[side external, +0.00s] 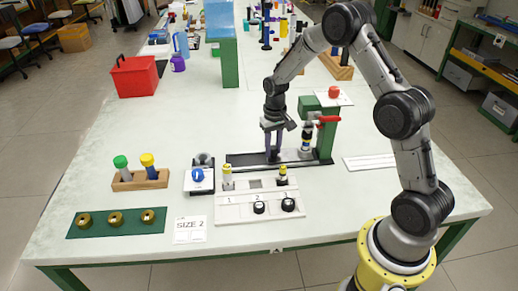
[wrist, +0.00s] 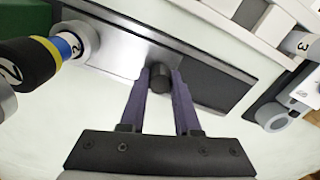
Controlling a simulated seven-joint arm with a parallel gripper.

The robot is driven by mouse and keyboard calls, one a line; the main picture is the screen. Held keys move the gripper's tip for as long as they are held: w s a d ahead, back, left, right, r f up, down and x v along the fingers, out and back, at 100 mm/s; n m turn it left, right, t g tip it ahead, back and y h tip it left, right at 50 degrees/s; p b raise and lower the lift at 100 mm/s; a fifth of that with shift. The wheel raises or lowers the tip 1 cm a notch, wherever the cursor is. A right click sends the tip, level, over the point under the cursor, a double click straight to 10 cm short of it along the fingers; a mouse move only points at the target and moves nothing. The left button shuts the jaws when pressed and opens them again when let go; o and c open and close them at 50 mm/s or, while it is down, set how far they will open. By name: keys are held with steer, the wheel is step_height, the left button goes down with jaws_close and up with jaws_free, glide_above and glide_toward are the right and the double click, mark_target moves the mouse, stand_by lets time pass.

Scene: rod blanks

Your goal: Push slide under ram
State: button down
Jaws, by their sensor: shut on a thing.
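My gripper (side external: 273,157) is at the middle of a dark track in front of the press (side external: 325,135). In the wrist view my gripper (wrist: 160,78) has its two purple fingers shut on a dark round knob (wrist: 160,80) of the slide. The slide (wrist: 125,52) is a silver plate on the black track (wrist: 215,83). A rod (side external: 306,141) with dark, blue and white parts stands upright close to the press column, below the ram area. It also shows in the wrist view (wrist: 57,47), its end in a grey cup. Its exact alignment with the ram is unclear.
A white tray (side external: 233,213) with knobs and short rods lies in front of the track. A blue-knobbed fixture (side external: 199,180) and a wooden rack (side external: 140,180) stand left. The press has a red handle (side external: 328,119). A white strip (side external: 370,162) lies right.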

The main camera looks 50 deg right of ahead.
steer(key=shift+s+d, duration=0.2)
steer(key=shift+d, duration=0.05)
steer(key=c, duration=0.6)
jaws_free()
steer(key=shift+a, duration=0.1)
steer(key=shift+w+r, duration=0.1)
steer(key=shift+r, duration=0.5)
step_height(320, 180, up, 13)
steer(key=shift+f, duration=0.15)
